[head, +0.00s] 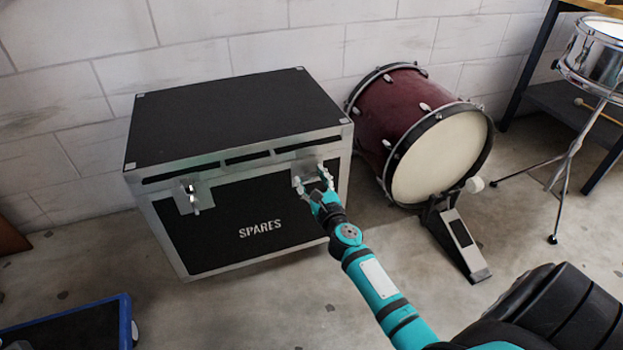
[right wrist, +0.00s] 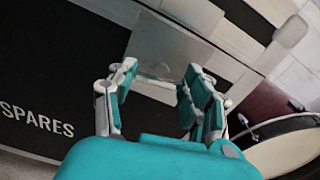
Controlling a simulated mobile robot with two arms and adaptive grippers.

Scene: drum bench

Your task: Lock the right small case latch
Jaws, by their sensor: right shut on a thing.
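The black SPARES case (head: 235,120) with silver edges stands on the floor against the wall, its lid down. Its right small latch (head: 299,170) is on the front near the right corner, partly hidden by my right gripper (head: 317,183). In the right wrist view, my right gripper (right wrist: 157,84) has its two fingers on either side of the latch's turn piece (right wrist: 158,78), shut on it. How far that piece is turned is hard to tell. The left latch (head: 193,197) is on the front left, with nothing touching it. My left gripper is in no view.
A dark red bass drum (head: 405,105) with a pedal (head: 460,240) stands right of the case. A snare drum (head: 595,60) on a stand is at the far right. A blue-edged dark tray or mat (head: 75,325) lies at the lower left. The floor before the case is clear.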

